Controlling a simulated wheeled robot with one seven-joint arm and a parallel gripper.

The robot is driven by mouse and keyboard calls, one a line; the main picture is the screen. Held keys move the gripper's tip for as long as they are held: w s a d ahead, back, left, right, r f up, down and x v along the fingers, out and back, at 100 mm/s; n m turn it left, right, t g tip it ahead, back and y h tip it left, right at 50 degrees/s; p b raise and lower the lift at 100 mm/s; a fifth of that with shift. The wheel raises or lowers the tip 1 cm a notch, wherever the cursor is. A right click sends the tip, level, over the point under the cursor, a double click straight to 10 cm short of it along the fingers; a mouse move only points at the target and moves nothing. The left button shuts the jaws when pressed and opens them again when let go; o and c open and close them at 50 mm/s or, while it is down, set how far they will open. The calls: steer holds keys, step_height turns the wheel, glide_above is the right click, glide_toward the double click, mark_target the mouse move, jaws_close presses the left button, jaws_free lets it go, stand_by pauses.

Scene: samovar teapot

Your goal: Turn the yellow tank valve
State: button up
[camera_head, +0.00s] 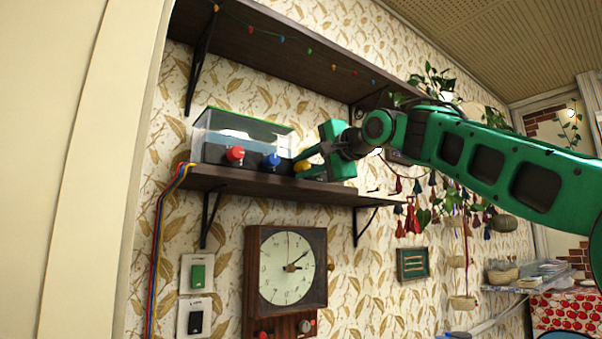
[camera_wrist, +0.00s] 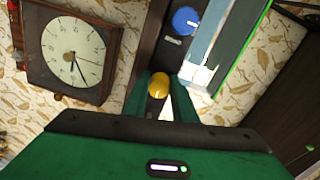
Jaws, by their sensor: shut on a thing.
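The yellow valve (camera_head: 302,166) is a round knob at the right end of the row on the front of the tank (camera_head: 243,137). In the wrist view the yellow valve (camera_wrist: 158,86) sits between my fingertips. My gripper (camera_head: 306,162) reaches in from the right and is shut on the yellow valve; its fingers partly hide the knob in the head view. A blue valve (camera_head: 271,160) and a red valve (camera_head: 235,154) are to its left. The blue valve also shows in the wrist view (camera_wrist: 185,20). The valve's turned angle cannot be told.
The tank stands on a dark lower shelf (camera_head: 340,194), with an upper shelf (camera_head: 290,45) above it. A wall clock (camera_head: 286,269) hangs below. Colored cables (camera_head: 158,235) run down at the left. Red tassels (camera_head: 412,218) and plants hang at the right.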

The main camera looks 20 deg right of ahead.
steer(key=shift+w+d+f+m, duration=0.15)
steer(key=shift+d+m, duration=0.1)
steer(key=shift+m, duration=0.15)
steer(key=o, duration=1)
steer(key=shift+o, duration=0.2)
steer(key=shift+s, duration=0.25)
steer(key=v, duration=1)
steer(key=shift+s, duration=0.15)
steer(key=shift+d, duration=0.1)
